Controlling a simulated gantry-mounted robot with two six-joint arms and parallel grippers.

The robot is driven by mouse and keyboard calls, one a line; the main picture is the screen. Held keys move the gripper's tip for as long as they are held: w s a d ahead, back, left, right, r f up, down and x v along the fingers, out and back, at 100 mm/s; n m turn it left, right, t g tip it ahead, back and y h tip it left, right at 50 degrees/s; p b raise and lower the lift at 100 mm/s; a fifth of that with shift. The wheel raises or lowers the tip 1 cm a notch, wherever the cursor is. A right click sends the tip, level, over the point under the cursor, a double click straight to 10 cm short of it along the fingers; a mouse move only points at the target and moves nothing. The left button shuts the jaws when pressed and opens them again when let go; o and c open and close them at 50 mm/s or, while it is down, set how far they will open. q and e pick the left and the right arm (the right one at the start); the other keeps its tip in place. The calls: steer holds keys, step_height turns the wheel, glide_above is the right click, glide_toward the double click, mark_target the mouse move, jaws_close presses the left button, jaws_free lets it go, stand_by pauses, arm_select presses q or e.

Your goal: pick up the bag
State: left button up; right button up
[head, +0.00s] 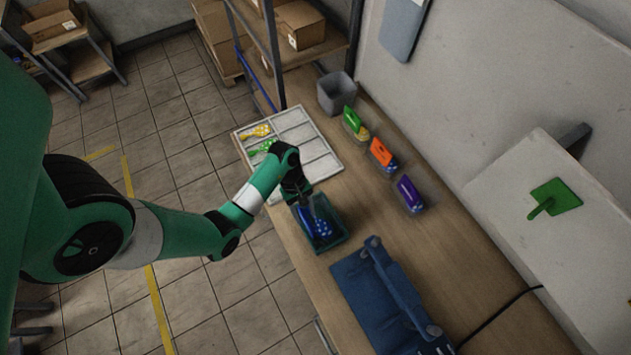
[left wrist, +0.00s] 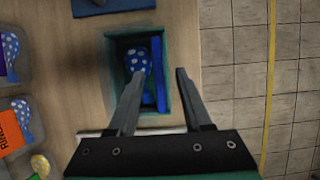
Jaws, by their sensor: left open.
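A blue item with white dots (head: 322,229), seemingly a balloon, lies in a dark green tray (head: 345,239) on the workbench. In the left wrist view the dotted item (left wrist: 139,60) lies beside an upright blue strip (left wrist: 157,75), inside the tray (left wrist: 152,33). I cannot tell whether a clear bag surrounds them. My left gripper (head: 306,203) is open above the tray. In the left wrist view its fingers (left wrist: 160,76) point into the tray area, with the left finger overlapping the dotted item's lower part. My right gripper is not in view.
Three bagged packs, green (head: 351,119), orange (head: 381,153) and purple (head: 410,193), stand along the wall side. A white divided tray (head: 322,166) holds yellow and green dotted balloons. A blue device (head: 365,295) sits near the tray; a grey bin (head: 336,92) stands behind.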

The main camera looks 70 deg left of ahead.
mark_target(318, 218)
arm_select(q)
steer(key=x, duration=0.6)
steer(key=shift+a+b, duration=0.1)
steer(key=shift+b, duration=0.25)
jaws_close()
stand_by(1.1)
